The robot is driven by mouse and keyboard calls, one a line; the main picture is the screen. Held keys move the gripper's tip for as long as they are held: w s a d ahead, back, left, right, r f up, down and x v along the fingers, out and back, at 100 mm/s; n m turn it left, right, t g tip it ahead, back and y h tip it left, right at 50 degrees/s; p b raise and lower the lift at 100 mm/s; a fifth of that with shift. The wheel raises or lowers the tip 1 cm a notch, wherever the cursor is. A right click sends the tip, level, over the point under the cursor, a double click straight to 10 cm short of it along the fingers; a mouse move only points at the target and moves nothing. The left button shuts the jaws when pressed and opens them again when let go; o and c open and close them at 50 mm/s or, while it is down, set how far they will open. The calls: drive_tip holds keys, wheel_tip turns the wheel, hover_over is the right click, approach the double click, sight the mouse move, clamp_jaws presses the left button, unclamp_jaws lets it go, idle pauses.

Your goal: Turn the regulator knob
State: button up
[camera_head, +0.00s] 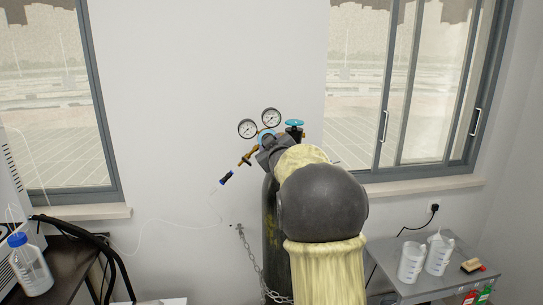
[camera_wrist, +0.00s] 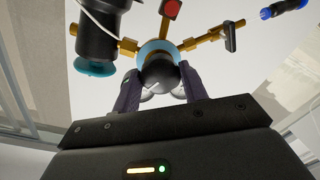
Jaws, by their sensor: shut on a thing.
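The regulator stands at the top of the gas cylinder in the head view, with two round gauges (camera_head: 247,128) and brass fittings (camera_head: 246,159). Its regulator knob shows as a dark rounded knob (camera_wrist: 162,73) with a light blue ring (camera_wrist: 152,50) behind it in the wrist view. My gripper (camera_wrist: 161,88) has one finger on each side of this knob and is shut on it. In the head view my gripper (camera_head: 268,150) reaches the regulator from the front, and my arm hides most of the knob.
A teal handwheel (camera_head: 294,123) sits close to the right of my gripper; it also shows in the wrist view (camera_wrist: 95,67). The dark cylinder (camera_head: 270,230) has a chain (camera_head: 250,262) beside it. A grey cart (camera_head: 400,285) with beakers stands at right, a dark table (camera_head: 62,262) at left.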

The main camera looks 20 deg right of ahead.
drive_tip(key=n+b, duration=0.3)
drive_tip(key=n, duration=0.1)
idle(0.4)
drive_tip(key=o, duration=1)
drive_tip(key=shift+s+a, duration=0.1)
drive_tip(key=shift+s, duration=0.05)
drive_tip(key=b+v, duration=0.5)
drive_tip(key=v, duration=1.2)
drive_tip(key=shift+a+r, duration=0.15)
drive_tip(key=shift+a, duration=0.05)
